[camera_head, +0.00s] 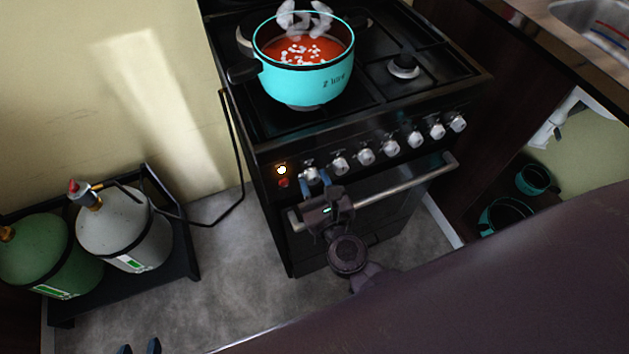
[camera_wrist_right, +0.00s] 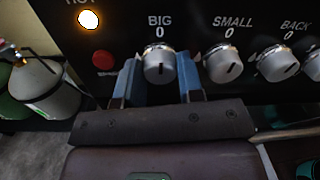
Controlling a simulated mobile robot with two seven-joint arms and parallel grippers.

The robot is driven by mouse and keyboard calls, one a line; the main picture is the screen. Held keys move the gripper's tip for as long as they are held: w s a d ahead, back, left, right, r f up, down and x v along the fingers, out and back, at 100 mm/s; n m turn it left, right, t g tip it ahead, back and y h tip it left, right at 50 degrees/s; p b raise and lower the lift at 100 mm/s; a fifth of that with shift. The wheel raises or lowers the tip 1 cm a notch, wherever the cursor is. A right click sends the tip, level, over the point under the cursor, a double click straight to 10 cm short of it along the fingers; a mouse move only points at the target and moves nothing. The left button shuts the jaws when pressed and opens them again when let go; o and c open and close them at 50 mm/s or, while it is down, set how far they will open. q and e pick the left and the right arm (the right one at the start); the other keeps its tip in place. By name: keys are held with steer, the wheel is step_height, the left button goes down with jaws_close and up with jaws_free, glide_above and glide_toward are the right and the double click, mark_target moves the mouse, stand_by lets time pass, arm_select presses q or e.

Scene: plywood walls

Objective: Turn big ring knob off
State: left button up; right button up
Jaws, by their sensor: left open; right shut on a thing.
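The big ring knob (camera_wrist_right: 159,66) is a silver knob under the label "BIG" and a "0" on the black stove front. A dark mark shows low on its face. In the head view it is the leftmost knob (camera_head: 309,175), partly covered by my gripper. My right gripper (camera_wrist_right: 160,80) has its blue fingers on either side of this knob and is shut on it; it also shows in the head view (camera_head: 313,178). My left gripper (camera_head: 139,349) shows only as dark fingertips at the bottom left edge, apart and empty, away from the stove.
A turquoise pot (camera_head: 305,80) of red soup steams on the hob. The "SMALL" knob (camera_wrist_right: 224,64) is close at right. A lit orange lamp (camera_head: 282,170) and red button (camera_wrist_right: 103,60) are at left. The oven handle (camera_head: 405,180) runs below. Gas bottles (camera_head: 115,230) stand left.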

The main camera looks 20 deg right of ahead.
arm_select(q)
steer(key=shift+s+f, duration=0.25)
steer(key=shift+s, duration=0.05)
arm_select(e)
steer(key=o, duration=0.9)
arm_select(q)
steer(key=shift+s, duration=0.1)
arm_select(e)
steer(key=shift+s+f, duration=0.1)
steer(key=shift+s, duration=0.4)
arm_select(q)
steer(key=shift+a+f+b, duration=0.1)
steer(key=shift+f+b, duration=0.55)
arm_select(e)
steer(key=s, duration=0.9)
steer(key=shift+s, duration=0.4)
